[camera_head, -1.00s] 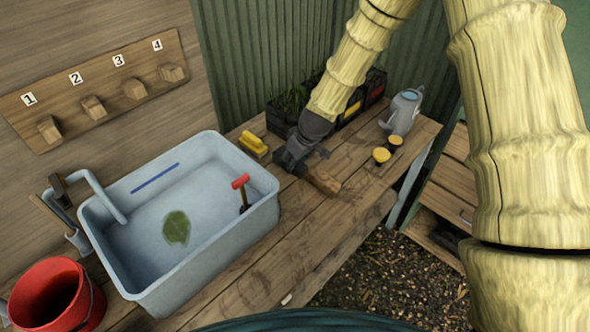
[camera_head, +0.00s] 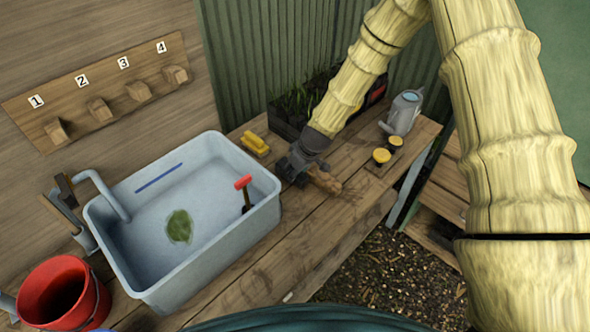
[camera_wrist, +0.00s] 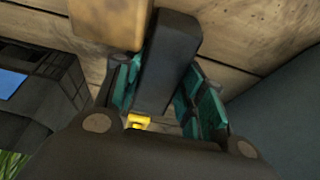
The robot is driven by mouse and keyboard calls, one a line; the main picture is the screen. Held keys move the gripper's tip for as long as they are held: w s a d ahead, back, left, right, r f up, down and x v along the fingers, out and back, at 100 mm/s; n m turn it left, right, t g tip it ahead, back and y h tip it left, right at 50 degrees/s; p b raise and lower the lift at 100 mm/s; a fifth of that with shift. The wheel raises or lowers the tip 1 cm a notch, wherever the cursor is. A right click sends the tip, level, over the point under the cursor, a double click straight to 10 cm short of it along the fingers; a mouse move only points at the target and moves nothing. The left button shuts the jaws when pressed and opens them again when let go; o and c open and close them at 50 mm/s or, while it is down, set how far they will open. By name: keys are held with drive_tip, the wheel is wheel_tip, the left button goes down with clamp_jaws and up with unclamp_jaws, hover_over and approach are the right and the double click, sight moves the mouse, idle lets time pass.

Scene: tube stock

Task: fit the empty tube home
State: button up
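My gripper (camera_head: 299,172) is low over the wooden bench, beside a brown wooden piece (camera_head: 326,182). In the wrist view, my gripper (camera_wrist: 165,100) has its teal pads on either side of a dark grey bar (camera_wrist: 168,55). The gaps are too small to show whether the pads press on it. A wooden block (camera_wrist: 110,22) is beside the bar's top end. Two yellow-topped round pieces (camera_head: 381,155) (camera_head: 396,141) stand on a small board to the right. I cannot tell which thing is the empty tube.
A grey-blue basin (camera_head: 220,235) with a red-headed tool (camera_head: 243,183) fills the bench's left side. A yellow brush (camera_head: 254,143), planter (camera_head: 283,128) and watering can (camera_head: 403,112) are around my gripper. A red bucket (camera_head: 92,300) and numbered pegs (camera_head: 100,108) are left.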

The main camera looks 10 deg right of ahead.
drive_tip(key=o, duration=0.4)
drive_tip(key=shift+f, duration=0.1)
drive_tip(key=shift+f, duration=0.15)
drive_tip(key=b+v, duration=0.3)
drive_tip(key=v, duration=0.8)
drive_tip(key=shift+d, duration=0.1)
idle(0.4)
